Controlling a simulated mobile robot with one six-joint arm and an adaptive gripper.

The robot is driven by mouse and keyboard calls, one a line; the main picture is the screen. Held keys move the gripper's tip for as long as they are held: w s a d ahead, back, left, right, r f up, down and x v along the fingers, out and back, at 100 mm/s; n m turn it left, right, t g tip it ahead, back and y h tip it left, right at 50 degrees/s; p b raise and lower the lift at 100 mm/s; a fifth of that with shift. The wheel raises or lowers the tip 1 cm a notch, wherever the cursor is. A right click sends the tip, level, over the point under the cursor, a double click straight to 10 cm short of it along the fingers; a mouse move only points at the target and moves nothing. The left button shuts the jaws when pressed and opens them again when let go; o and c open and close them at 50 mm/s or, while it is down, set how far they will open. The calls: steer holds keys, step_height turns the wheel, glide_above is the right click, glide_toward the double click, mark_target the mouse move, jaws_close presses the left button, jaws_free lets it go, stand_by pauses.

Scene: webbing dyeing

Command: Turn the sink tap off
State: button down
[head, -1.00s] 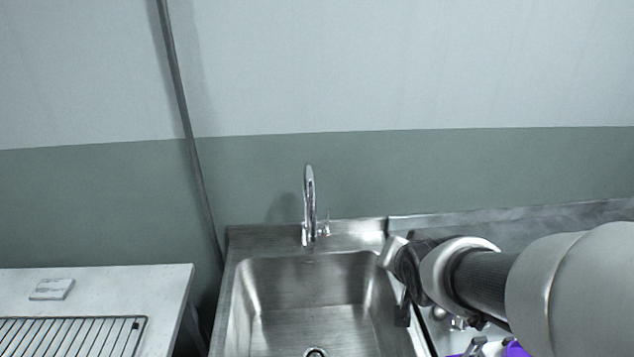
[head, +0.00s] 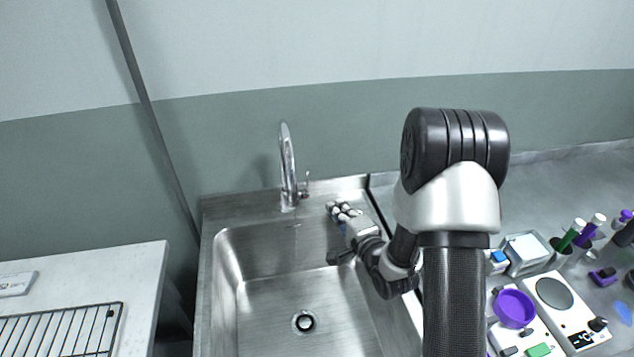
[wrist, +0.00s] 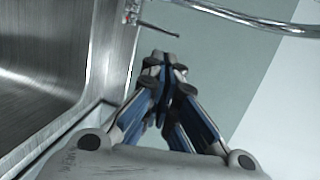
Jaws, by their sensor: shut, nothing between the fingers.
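The chrome sink tap (head: 288,165) stands upright at the back rim of the steel sink (head: 225,290). Its small side lever (head: 306,184) is on the right of the tap body. My gripper (head: 334,208) is shut and empty, over the back right of the sink, right of the lever and apart from it. In the wrist view my gripper's fingertips (wrist: 165,62) are together. The lever (wrist: 158,29) shows as a thin rod just beyond them, and the curved spout (wrist: 245,18) crosses the top right. I cannot tell whether water runs.
A white table with a wire rack (head: 60,330) stands left of the sink. On the right counter are a purple bowl (head: 514,308), a scale (head: 565,310), a white container (head: 525,252) and several bottles or markers. The sink basin looks empty, with a drain (head: 304,322).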

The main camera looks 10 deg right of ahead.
steer(key=b, duration=0.3)
glide_toward(306, 184)
steer(key=w+r, duration=0.2)
steer(key=w, duration=0.3)
steer(key=shift+w+d, duration=0.4)
steer(key=shift+w, duration=0.15)
steer(key=shift+w+r+g+p, duration=0.25)
steer(key=shift+w+p, duration=0.25)
steer(key=shift+p, duration=0.1)
steer(key=shift+w+r+g+p, duration=0.25)
steer(key=shift+w+p, duration=0.25)
steer(key=shift+p, duration=0.05)
steer(key=shift+a, duration=0.1)
